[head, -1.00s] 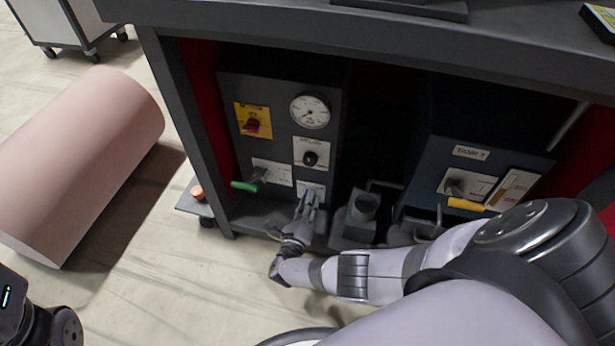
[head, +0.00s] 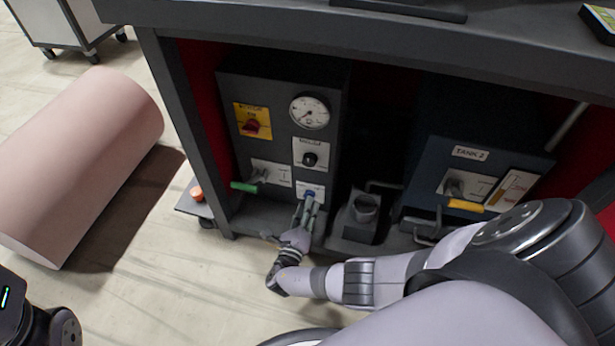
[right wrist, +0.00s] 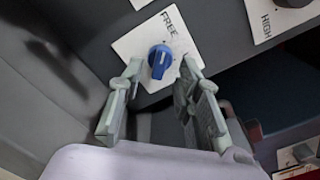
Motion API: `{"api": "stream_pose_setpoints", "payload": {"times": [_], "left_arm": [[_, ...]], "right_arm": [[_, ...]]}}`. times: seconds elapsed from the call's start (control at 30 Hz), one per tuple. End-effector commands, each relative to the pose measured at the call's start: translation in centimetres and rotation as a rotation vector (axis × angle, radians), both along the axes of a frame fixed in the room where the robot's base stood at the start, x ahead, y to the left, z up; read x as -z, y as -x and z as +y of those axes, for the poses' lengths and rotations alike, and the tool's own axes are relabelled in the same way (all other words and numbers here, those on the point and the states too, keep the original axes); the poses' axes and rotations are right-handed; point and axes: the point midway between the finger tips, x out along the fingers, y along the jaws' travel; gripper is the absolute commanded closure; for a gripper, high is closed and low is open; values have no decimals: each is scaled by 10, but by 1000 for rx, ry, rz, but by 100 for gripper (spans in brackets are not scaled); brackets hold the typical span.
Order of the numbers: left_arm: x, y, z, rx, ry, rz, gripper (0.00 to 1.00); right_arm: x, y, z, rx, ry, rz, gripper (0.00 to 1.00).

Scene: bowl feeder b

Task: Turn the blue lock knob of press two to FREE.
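The blue lock knob (right wrist: 160,60) sits on a white plate (right wrist: 133,50) marked FREE in the right wrist view. A pale line on the knob does not point at the word FREE, as far as I can tell. In the head view the knob (head: 309,194) shows low on the dark panel (head: 285,105). My right gripper (right wrist: 163,72) is open, one finger on each side of the knob near the fingertips. I cannot tell whether they touch it. It also shows in the head view (head: 306,206) below the knob. My left gripper is not clearly in view.
Above the knob are a black knob (head: 309,159), a gauge (head: 310,112) and a red knob (head: 251,125) on yellow. A green-handled lever (head: 246,187) sits to the left. A grey block (head: 362,215) and a TANK 2 unit (head: 470,153) stand to the right.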

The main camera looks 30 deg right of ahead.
Motion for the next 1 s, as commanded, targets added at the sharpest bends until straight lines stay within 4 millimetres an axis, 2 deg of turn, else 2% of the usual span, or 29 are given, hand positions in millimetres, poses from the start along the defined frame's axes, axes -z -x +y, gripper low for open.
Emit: {"api": "stream_pose_setpoints", "payload": {"times": [0.1,0.3,0.87,1.0], "left_arm": [[0,0,0,1,0,1,60],[1,0,0,1,-1,2,60],[1,0,0,1,-1,2,60],[1,-1,0,0,0,7,60]], "right_arm": [[1,15,17,-1,-2,1,68],[0,30,35,1,1,1,68],[0,33,38,2,2,1,68],[7,33,45,-9,-72,1,68]]}}
